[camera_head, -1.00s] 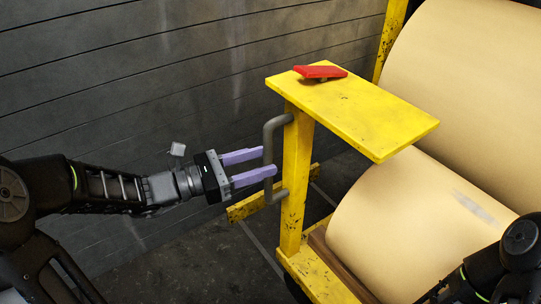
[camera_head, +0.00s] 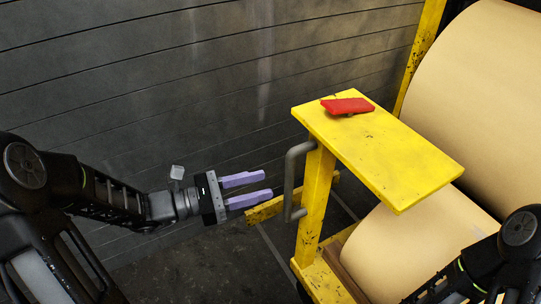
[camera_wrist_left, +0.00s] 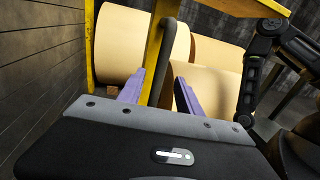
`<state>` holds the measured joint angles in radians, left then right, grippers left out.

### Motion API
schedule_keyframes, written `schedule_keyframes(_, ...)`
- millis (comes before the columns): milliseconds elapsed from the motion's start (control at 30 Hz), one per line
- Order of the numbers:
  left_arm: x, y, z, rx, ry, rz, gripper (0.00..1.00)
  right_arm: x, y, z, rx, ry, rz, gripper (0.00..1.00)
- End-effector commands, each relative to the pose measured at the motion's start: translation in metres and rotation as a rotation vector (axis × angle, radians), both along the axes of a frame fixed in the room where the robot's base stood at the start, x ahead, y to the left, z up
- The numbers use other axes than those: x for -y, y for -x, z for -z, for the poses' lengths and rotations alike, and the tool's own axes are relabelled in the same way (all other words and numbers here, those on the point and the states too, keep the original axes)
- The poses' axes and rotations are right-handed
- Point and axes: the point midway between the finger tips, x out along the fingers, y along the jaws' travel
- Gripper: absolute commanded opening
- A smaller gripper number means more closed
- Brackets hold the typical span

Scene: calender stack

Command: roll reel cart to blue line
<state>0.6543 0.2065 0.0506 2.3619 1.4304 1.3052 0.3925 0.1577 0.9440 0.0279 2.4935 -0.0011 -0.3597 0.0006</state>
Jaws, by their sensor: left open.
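The yellow reel cart (camera_head: 318,200) carries large tan paper reels (camera_head: 400,250) and has a flat yellow top with a red object (camera_head: 347,106) on it. A grey bar handle (camera_head: 290,178) is fixed to its upright post. My left gripper (camera_head: 257,189) is open and empty, just left of the handle and apart from it. In the left wrist view the handle (camera_wrist_left: 176,55) stands upright beyond and between the two purple fingers. My right arm shows at the lower right, but its gripper is out of view. No blue line can be seen.
A dark grey panelled wall (camera_head: 150,80) runs along the left and back. The dark floor (camera_head: 210,265) left of the cart is clear, with a thin pale line on it. A yellow foot bar (camera_head: 265,209) juts out low behind the handle.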

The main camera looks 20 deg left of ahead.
Motion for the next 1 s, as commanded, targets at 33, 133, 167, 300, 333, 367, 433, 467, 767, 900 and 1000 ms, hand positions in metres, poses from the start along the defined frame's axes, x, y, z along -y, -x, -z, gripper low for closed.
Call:
schedule_keyframes(33, 0.004, 0.003, -0.005, -0.002, 0.004, 0.009, 0.41, -0.001, 0.002, -0.011, -0.003, -0.001, -0.002, 0.0)
schedule_keyframes(133, 0.006, 0.004, -0.001, 0.001, 0.002, 0.014, 0.41, -0.001, 0.003, -0.008, -0.005, -0.001, -0.003, 0.0)
schedule_keyframes(167, 0.006, 0.004, 0.0, 0.002, 0.001, 0.014, 0.41, -0.001, 0.003, -0.007, -0.006, -0.001, -0.003, 0.0)
schedule_keyframes(300, 0.006, 0.004, 0.0, 0.002, 0.001, 0.013, 0.41, 0.0, 0.003, -0.006, -0.007, -0.001, -0.002, 0.0)
schedule_keyframes(333, 0.006, 0.004, 0.0, 0.002, 0.001, 0.013, 0.41, 0.0, 0.003, -0.006, -0.006, -0.001, -0.001, 0.0)
schedule_keyframes(367, 0.006, 0.003, 0.0, 0.002, 0.001, 0.013, 0.41, 0.0, 0.003, -0.006, -0.006, -0.001, -0.001, 0.0)
schedule_keyframes(433, 0.008, 0.002, 0.0, 0.002, 0.001, 0.013, 0.41, 0.0, 0.003, -0.005, -0.006, -0.001, -0.001, 0.0)
schedule_keyframes(467, 0.01, 0.001, 0.001, 0.003, 0.001, 0.014, 0.41, 0.0, 0.003, -0.005, -0.006, -0.001, -0.001, 0.0)
schedule_keyframes(767, 0.042, -0.02, 0.002, 0.003, 0.002, 0.016, 0.41, 0.0, 0.002, 0.003, -0.005, -0.001, -0.001, 0.0)
schedule_keyframes(900, 0.059, -0.032, 0.002, 0.003, 0.002, 0.015, 0.41, 0.0, 0.002, 0.007, -0.005, -0.001, 0.0, 0.0)
schedule_keyframes(1000, 0.067, -0.037, 0.001, 0.003, 0.001, 0.015, 0.41, 0.0, 0.002, 0.008, -0.005, -0.001, 0.0, 0.0)
